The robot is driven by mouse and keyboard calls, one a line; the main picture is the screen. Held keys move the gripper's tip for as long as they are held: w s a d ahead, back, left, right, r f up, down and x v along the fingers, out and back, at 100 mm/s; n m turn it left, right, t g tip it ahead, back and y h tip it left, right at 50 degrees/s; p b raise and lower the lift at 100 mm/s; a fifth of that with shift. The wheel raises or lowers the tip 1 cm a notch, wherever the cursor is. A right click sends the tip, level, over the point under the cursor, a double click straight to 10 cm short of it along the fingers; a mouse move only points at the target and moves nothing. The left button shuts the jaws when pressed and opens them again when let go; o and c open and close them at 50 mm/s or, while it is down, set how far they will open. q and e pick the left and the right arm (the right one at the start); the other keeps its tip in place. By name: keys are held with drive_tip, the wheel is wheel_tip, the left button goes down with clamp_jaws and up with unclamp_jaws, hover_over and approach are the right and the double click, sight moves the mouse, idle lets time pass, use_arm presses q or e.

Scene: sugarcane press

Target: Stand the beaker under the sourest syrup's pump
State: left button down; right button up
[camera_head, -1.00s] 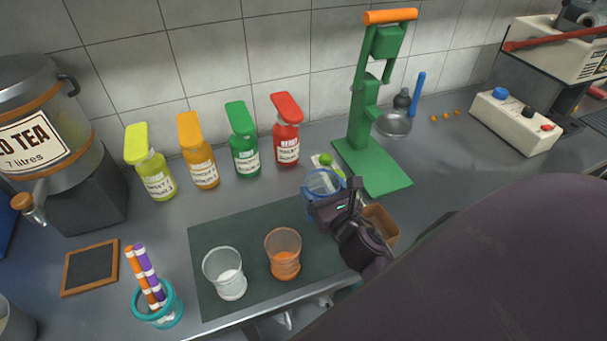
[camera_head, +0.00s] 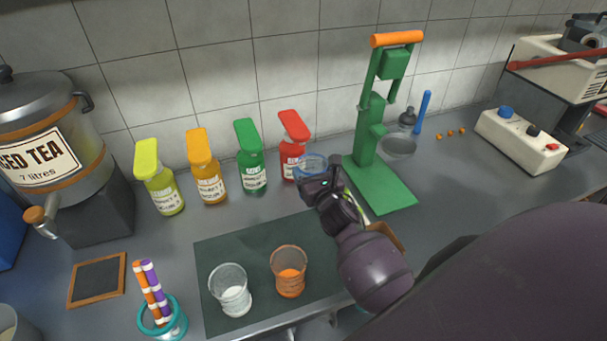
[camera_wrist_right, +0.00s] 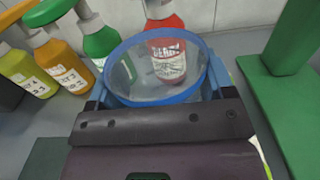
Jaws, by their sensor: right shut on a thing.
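My right gripper (camera_head: 318,180) is shut on a clear beaker with a blue rim (camera_head: 310,162). The beaker is just in front of the red syrup bottle (camera_head: 292,150); in the right wrist view the beaker (camera_wrist_right: 130,88) overlaps this bottle, whose label begins "BERRY". Whether its base touches the counter is hidden. To the left stand the green bottle (camera_head: 252,172), the orange bottle (camera_head: 209,185) and the yellow-green bottle (camera_head: 164,192), each with a pump head in its own colour. Their labels are too small to read surely. My left gripper is not in view.
A green press (camera_head: 368,150) stands right of the beaker. A clear glass (camera_head: 231,290) and a glass with orange liquid (camera_head: 289,272) stand on the dark mat (camera_head: 215,250). A tea dispenser (camera_head: 70,150) is at left. Counter between the bottles and mat is clear.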

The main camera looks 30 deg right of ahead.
sight(307, 163)
drive_tip(key=x, duration=0.6)
drive_tip(key=shift+f+b, duration=0.5)
drive_tip(key=shift+f, duration=2.55)
drive_tip(key=shift+w+f, duration=0.15)
drive_tip(key=shift+f, duration=0.3)
drive_tip(key=shift+f, duration=0.15)
drive_tip(key=o, duration=1)
drive_tip(key=shift+r, duration=0.2)
drive_tip(key=v, duration=1.2)
drive_tip(key=shift+d, duration=0.1)
drive_tip(key=shift+f, duration=0.1)
